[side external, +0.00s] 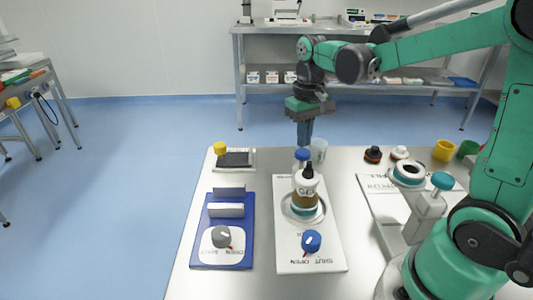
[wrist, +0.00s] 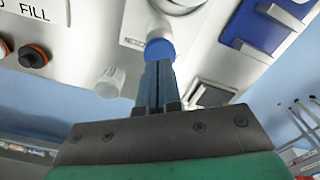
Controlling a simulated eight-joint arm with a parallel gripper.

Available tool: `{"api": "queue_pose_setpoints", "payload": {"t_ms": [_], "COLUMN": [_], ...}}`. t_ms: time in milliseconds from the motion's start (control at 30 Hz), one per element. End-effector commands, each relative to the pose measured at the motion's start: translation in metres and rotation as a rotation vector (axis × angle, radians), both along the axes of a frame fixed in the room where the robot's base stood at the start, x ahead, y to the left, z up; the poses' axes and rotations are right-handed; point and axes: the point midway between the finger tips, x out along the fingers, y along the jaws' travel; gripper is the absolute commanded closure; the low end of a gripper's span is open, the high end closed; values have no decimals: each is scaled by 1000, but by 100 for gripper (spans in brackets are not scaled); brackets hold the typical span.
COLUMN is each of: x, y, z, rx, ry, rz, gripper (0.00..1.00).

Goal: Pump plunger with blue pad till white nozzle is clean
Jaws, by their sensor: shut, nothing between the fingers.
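My gripper (side external: 305,143) points down with its fingers shut and empty, right above the round blue pad (side external: 302,154) behind the bottle. In the wrist view my gripper (wrist: 160,64) has its fingertips at the edge of the blue pad (wrist: 160,48); I cannot tell whether they touch. A white part (wrist: 160,30) shows beside the pad there, but I cannot tell if it is the nozzle. A brown bottle (side external: 306,203) with a white upper part and black top stands on a round metal dish on the white panel (side external: 292,256). No white nozzle is clearly visible.
A translucent cup (side external: 319,150) stands just right of the pad. A blue SHUT/OPEN knob (side external: 311,242) sits on the white panel. A blue panel (side external: 245,248) with a grey knob (side external: 221,236) lies left. Black and white round caps, yellow and green cups stand at right.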

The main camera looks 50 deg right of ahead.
Motion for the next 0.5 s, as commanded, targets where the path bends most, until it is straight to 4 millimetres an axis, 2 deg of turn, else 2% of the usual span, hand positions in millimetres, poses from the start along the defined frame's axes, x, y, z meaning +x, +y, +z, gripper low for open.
{"api": "queue_pose_setpoints", "payload": {"t_ms": [500], "x": [0], "y": [0], "z": [-16], "rx": [0], "ry": [0], "rz": [0], "gripper": [100]}}
